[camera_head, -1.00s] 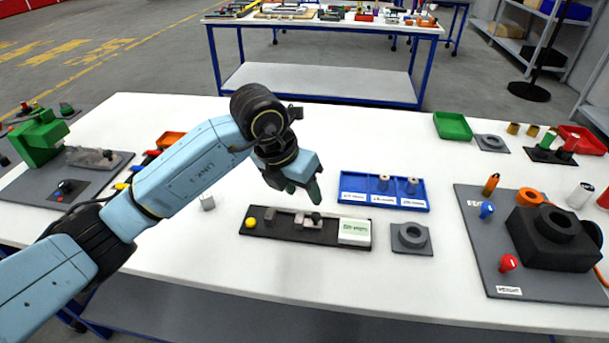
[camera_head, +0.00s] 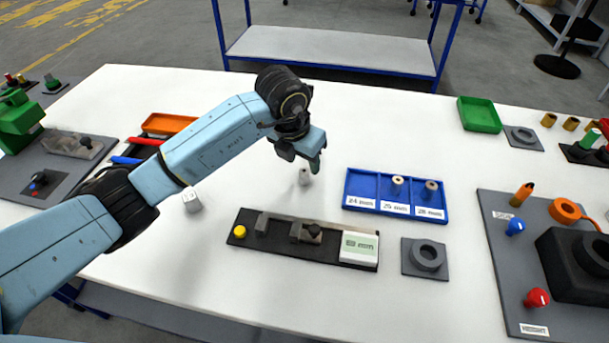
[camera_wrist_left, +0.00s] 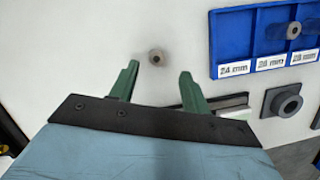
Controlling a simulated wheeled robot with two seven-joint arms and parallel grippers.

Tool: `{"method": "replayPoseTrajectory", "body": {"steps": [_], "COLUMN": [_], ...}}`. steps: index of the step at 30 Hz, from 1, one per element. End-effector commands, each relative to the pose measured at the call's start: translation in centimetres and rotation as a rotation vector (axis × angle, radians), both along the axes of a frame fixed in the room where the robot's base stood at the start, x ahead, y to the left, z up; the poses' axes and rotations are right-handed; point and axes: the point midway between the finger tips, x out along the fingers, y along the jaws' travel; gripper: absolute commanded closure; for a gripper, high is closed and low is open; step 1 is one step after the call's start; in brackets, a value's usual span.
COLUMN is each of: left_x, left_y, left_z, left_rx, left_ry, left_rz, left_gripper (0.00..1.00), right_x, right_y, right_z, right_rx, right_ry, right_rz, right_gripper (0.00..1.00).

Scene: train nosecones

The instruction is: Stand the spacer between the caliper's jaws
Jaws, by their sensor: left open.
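A small pale spacer (camera_head: 304,177) with a hole in its top stands upright on the white table, behind the caliper. In the left wrist view the spacer (camera_wrist_left: 157,57) lies just beyond my fingertips. My left gripper (camera_head: 303,158) is open, with its green fingers just above the spacer; it also shows in the wrist view (camera_wrist_left: 158,72), with nothing between the fingers. The caliper (camera_head: 280,245) lies on a black base, with a yellow knob at left, two grey jaws (camera_head: 262,224) (camera_head: 298,231) with a gap between them, and a white readout (camera_head: 359,249) at right.
A blue tray (camera_head: 365,188) with labelled compartments holds two spacers, in its middle and right compartments. A grey plate with a ring (camera_head: 427,257) is right of the caliper. The table between cube and caliper is clear.

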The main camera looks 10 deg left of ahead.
Motion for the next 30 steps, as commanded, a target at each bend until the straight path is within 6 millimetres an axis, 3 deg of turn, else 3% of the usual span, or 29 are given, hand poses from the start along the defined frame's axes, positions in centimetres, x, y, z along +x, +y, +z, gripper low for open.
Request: {"method": "replayPoseTrajectory", "body": {"steps": [9,15,24,30], "left_x": [0.8,1.6,1.8,1.7], "left_y": [0.0,-0.1,-0.2,-0.2], "left_z": [-3.0,-5.6,-6.0,-6.0], "left_rx": [-0.001,-0.001,-0.001,-0.001], "left_ry": [0.004,0.003,-0.002,-0.001], "left_rz": [0.0,0.0,-0.002,-0.001], "left_gripper": [0.53,0.53,0.53,0.78], "right_x": [2.2,2.4,2.0,1.7], "right_y": [-0.2,-0.3,-1.0,-1.0], "right_z": [-0.1,-0.3,-0.3,-0.4], "right_rx": [-0.001,-0.002,-0.011,-0.011], "right_ry": [-0.034,-0.037,-0.031,-0.027], "right_rz": [0.002,0.003,0.005,0.005], "right_gripper": [0.51,0.51,0.51,0.51]}}
